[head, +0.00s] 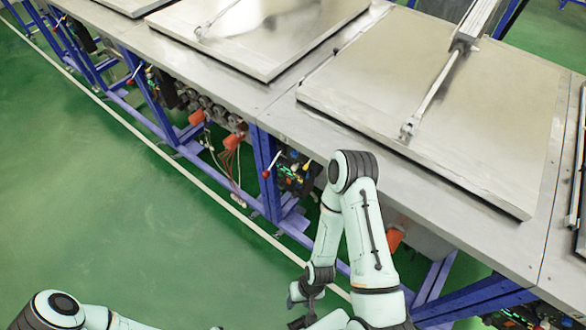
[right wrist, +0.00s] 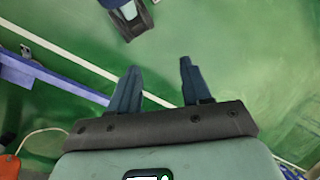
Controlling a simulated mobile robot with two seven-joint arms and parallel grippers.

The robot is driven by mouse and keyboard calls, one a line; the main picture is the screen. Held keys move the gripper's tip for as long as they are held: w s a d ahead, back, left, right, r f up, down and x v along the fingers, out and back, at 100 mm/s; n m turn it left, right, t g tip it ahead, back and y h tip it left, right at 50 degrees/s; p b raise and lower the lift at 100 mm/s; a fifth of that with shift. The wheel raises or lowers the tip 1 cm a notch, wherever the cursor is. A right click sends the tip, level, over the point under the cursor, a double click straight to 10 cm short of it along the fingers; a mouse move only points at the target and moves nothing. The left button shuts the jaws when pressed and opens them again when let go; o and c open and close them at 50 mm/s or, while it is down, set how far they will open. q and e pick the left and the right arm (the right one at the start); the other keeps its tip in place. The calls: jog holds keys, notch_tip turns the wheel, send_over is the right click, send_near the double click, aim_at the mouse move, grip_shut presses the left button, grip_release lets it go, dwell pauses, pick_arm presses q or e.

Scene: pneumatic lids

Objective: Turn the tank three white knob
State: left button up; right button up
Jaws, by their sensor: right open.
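Large metal tank lids lie on a long steel bench; the nearest full lid (head: 450,120) has a pneumatic rod on top. I cannot make out a white knob clearly or tell which belongs to tank three. My right gripper (head: 294,306) is low in front of the bench, over the green floor. In the right wrist view its two fingers (right wrist: 157,66) are apart with nothing between them.
Blue frame legs (head: 265,172) and orange-red parts (head: 232,141) with hoses sit under the bench (head: 290,120). A white floor line (head: 150,145) runs along it. The green floor (head: 110,200) in front is clear. A dark object (right wrist: 130,20) shows ahead of the fingers.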

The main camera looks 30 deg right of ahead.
jog(key=n+t+h+b, duration=0.8)
jog(key=n+h+b, duration=1.2)
jog(key=n, duration=0.3)
send_near(293, 169)
pick_arm(q)
jog(key=w+a+f+t+b, duration=0.1)
jog(key=w+a+f, duration=0.1)
jog(key=f, duration=0.9)
jog(key=w+a+f+t+y, duration=0.1)
jog(key=w+f, duration=0.3)
jog(key=f, duration=0.7)
jog(key=shift+a+f+n+t+y+b, duration=0.3)
jog(key=shift+a+n+t+b, duration=0.1)
jog(key=shift+a+t, duration=0.25)
pick_arm(e)
jog(key=x, duration=0.8)
jog(key=shift+w+d, duration=0.15)
jog(key=shift+d, duration=0.1)
pick_arm(q)
jog(key=shift+w+d, duration=0.1)
